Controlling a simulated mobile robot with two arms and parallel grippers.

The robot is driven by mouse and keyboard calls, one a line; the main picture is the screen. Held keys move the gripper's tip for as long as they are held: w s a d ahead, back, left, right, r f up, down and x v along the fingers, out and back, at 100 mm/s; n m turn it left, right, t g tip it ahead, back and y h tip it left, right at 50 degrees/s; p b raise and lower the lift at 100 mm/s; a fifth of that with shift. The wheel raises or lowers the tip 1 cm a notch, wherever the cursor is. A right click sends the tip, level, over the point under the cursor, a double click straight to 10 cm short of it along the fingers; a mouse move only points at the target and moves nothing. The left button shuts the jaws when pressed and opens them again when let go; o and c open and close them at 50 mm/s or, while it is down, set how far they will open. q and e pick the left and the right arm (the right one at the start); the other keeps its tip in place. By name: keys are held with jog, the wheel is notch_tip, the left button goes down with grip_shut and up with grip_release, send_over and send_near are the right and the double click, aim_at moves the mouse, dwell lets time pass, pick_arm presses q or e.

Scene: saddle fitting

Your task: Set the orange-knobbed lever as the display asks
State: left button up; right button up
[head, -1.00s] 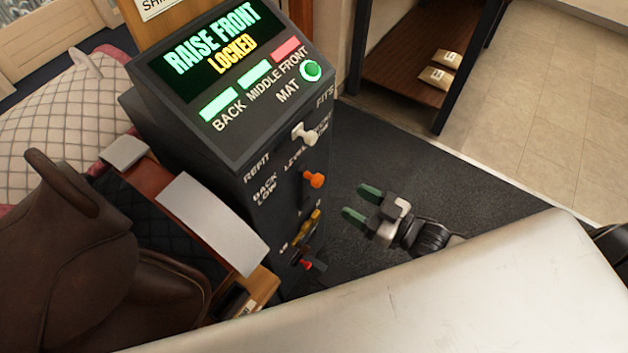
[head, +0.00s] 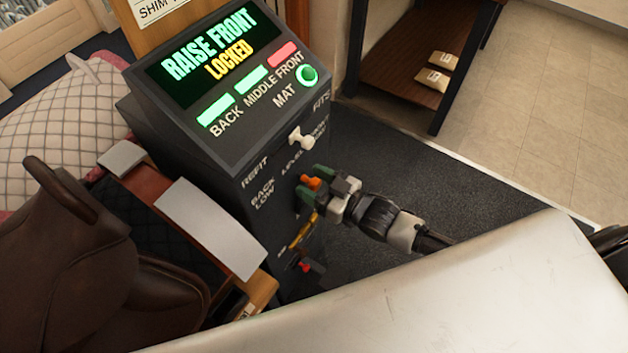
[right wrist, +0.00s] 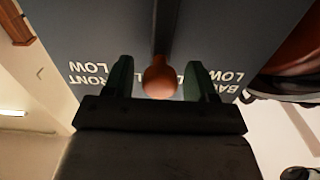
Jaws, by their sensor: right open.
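The display (head: 208,52) on the dark console reads "RAISE FRONT LOCKED". Below it, the BACK and MIDDLE bars are green and the FRONT bar (head: 284,53) is red. The orange-knobbed lever (head: 311,182) sits on the console's side face, near labels reading "BACK LOW" and "LEVEL". My right gripper (head: 312,187) is open with its green fingers on either side of the orange knob. In the right wrist view the knob (right wrist: 160,80) lies between the two fingers, with gaps visible on both sides. My left gripper is not in view.
A white-knobbed lever (head: 301,138) is above the orange one. A yellow handle (head: 302,232) and a red knob (head: 304,266) are below. A brown saddle (head: 70,250) stands at left. A pale surface (head: 430,290) crosses the foreground. Dark mat (head: 400,160) lies clear at right.

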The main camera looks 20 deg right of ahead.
jog(key=shift+c, duration=0.5)
grip_shut()
jog(key=s+a+n, duration=0.1)
jog(key=s+a+n+p, duration=0.1)
jog(key=a+n, duration=0.1)
jog(key=s+a+f+n, duration=0.1)
jog(key=shift+s+a+n, duration=0.3)
jog(key=shift+a, duration=0.05)
jog(key=shift+s+a+f+n, duration=0.1)
jog(key=shift+s+f+n, duration=0.15)
jog(key=shift+n, duration=0.15)
jog(key=shift+o, duration=0.5)
grip_release()
